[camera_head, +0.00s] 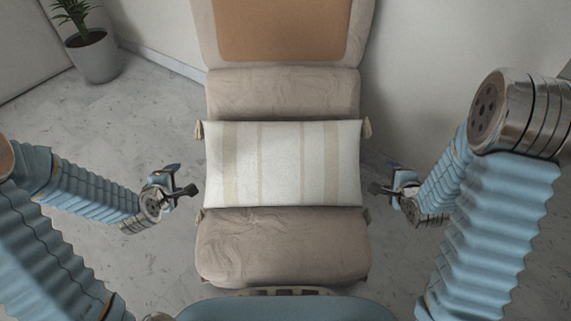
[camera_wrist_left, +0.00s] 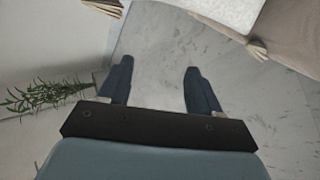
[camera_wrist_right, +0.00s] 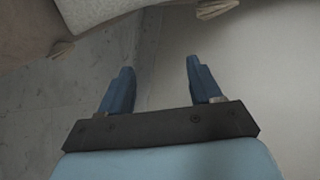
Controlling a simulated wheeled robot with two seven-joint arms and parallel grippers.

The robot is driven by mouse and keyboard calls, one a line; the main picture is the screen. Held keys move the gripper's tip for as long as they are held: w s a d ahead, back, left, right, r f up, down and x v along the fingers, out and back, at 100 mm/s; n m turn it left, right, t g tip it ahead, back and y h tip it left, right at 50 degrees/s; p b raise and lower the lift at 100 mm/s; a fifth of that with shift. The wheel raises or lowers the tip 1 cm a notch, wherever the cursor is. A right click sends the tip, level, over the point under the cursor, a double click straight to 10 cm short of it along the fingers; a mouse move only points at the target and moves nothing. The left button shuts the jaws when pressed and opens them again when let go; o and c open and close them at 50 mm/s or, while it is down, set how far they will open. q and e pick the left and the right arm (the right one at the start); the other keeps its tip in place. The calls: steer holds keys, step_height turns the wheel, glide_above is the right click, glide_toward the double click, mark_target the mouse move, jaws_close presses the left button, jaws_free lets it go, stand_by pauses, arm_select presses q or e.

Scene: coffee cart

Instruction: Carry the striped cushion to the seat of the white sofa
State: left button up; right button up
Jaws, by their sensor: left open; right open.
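The striped cushion (camera_head: 283,163) is white with beige vertical bands and corner tassels. It lies across a beige upholstered piece in front of me. My left gripper (camera_head: 187,190) is open and empty, just off the cushion's left edge. My right gripper (camera_head: 380,188) is open and empty, just off its right edge. Neither visibly touches it. The cushion's edge also shows at the top of the left wrist view (camera_wrist_left: 228,12) and the right wrist view (camera_wrist_right: 95,10), with nothing between either pair of fingers. I cannot make out a white sofa in any view.
The beige upholstered piece (camera_head: 280,245) has a brown panel (camera_head: 283,28) at its far end. A potted plant (camera_head: 93,54) stands by the wall at the upper left. Marble-look floor (camera_head: 130,105) is clear to the left. A pale wall is close on the right.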

arm_select(q)
steer(key=shift+w, duration=0.1)
steer(key=d+x, duration=0.1)
steer(key=x, duration=1.3)
steer(key=shift+d, duration=0.25)
arm_select(e)
steer(key=a+x, duration=0.1)
steer(key=x, duration=1.3)
steer(key=shift+a, duration=0.25)
steer(key=shift+s, duration=0.1)
